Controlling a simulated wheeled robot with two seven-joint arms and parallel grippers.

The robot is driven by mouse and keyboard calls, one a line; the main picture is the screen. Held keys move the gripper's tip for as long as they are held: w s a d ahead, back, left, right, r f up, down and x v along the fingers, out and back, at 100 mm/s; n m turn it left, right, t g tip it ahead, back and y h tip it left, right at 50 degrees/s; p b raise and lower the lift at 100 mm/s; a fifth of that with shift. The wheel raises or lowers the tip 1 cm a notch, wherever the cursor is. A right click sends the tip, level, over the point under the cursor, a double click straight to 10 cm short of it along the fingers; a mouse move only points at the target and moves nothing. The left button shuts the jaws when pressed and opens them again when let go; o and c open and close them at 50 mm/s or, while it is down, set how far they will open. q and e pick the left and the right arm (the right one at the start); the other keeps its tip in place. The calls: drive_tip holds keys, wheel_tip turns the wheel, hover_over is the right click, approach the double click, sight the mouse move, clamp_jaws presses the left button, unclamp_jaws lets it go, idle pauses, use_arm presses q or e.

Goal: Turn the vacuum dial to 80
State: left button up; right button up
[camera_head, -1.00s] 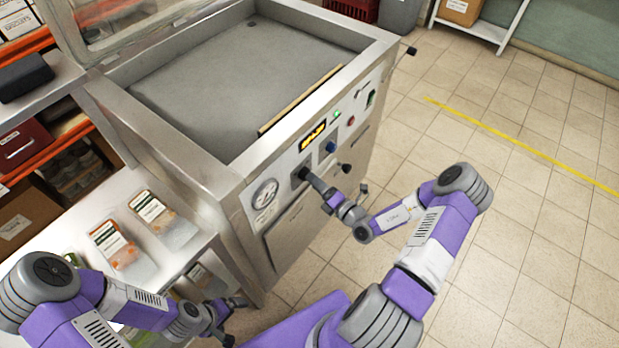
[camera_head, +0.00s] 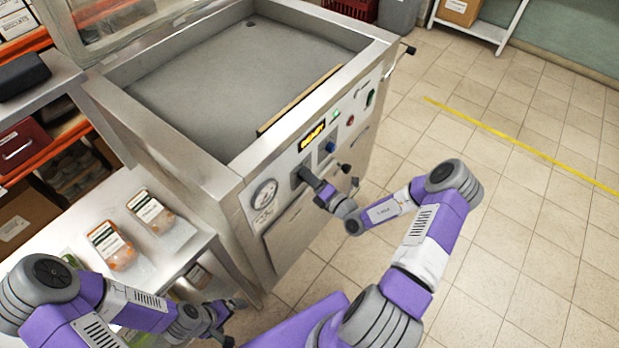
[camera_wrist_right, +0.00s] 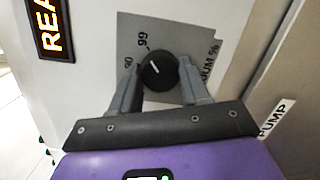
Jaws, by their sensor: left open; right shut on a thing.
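The vacuum dial (camera_wrist_right: 159,72) is a round black knob with a white pointer line, on a grey plate marked "90", "99" and "UUM %". The pointer slants in the right wrist view; I cannot tell the exact value it marks. My right gripper (camera_wrist_right: 158,80) is shut on the dial, one finger on each side. In the head view my right gripper (camera_head: 304,174) is at the machine's front panel and hides the dial. My left gripper (camera_head: 230,317) is open and empty, low by the shelf's front corner.
The steel vacuum machine (camera_head: 225,178) has an open chamber. Its panel carries a round gauge (camera_head: 264,194), an orange display (camera_head: 311,137) and a blue knob (camera_head: 330,147). Packed food trays (camera_head: 112,244) lie on the steel shelf at left. The tiled floor at right is clear.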

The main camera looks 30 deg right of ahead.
drive_tip(key=shift+n, duration=0.3)
drive_tip(key=n+y+p, duration=0.1)
drive_tip(key=n, duration=0.6)
drive_tip(key=n+y+p, duration=0.1)
drive_tip(key=n+p, duration=0.1)
drive_tip(key=n, duration=0.5)
drive_tip(key=n+y+p, duration=0.1)
drive_tip(key=n, duration=0.6)
drive_tip(key=shift+w+d+f+t+y+p, duration=0.1)
drive_tip(key=shift+d+f+t+y+p, duration=0.05)
drive_tip(key=shift+t+y+p, duration=0.2)
drive_tip(key=shift+n, duration=0.4)
drive_tip(key=o, duration=1.1)
drive_tip(key=shift+c, duration=0.2)
